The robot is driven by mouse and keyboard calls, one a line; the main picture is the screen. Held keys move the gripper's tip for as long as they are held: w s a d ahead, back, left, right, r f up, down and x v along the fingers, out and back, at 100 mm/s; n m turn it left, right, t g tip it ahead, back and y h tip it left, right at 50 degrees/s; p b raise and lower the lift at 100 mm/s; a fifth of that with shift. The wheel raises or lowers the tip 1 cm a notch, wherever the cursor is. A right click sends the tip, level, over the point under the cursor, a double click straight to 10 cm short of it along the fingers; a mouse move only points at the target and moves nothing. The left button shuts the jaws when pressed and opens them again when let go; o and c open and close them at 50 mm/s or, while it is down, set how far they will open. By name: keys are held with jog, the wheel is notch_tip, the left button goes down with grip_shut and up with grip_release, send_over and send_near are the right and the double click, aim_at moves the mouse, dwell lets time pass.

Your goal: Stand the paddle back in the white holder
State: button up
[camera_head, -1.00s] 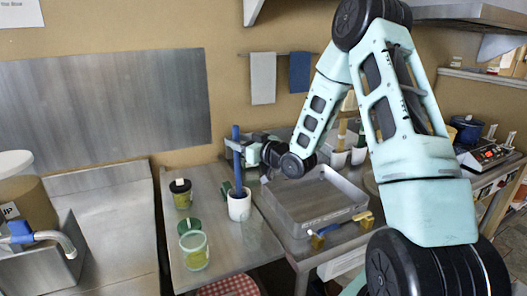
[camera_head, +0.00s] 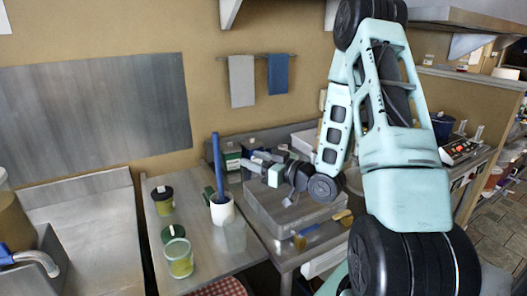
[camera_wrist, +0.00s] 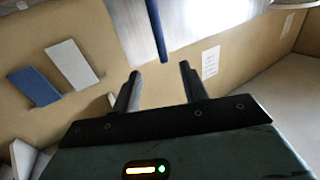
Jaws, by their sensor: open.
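The blue paddle (camera_head: 217,165) stands in the white holder (camera_head: 222,212) on the steel table, its lower end hidden inside the holder. It tilts slightly, its top leaning left. My gripper (camera_head: 250,162) is open and empty, to the right of the paddle and apart from it. In the wrist view the paddle (camera_wrist: 157,32) shows as a blue rod beyond the open fingers (camera_wrist: 160,80), not between them.
A lidded jar (camera_head: 162,200) and a green-tinted jar (camera_head: 179,258) stand left of the holder. A steel tray (camera_head: 290,222) lies below my gripper. Dark containers (camera_head: 232,157) stand behind the paddle. Grey and blue cloths (camera_head: 242,80) hang on the wall.

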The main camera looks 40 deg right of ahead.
jog(key=shift+s+d+p, duration=0.25)
jog(key=shift+s+p, duration=1)
jog(key=shift+p, duration=1.45)
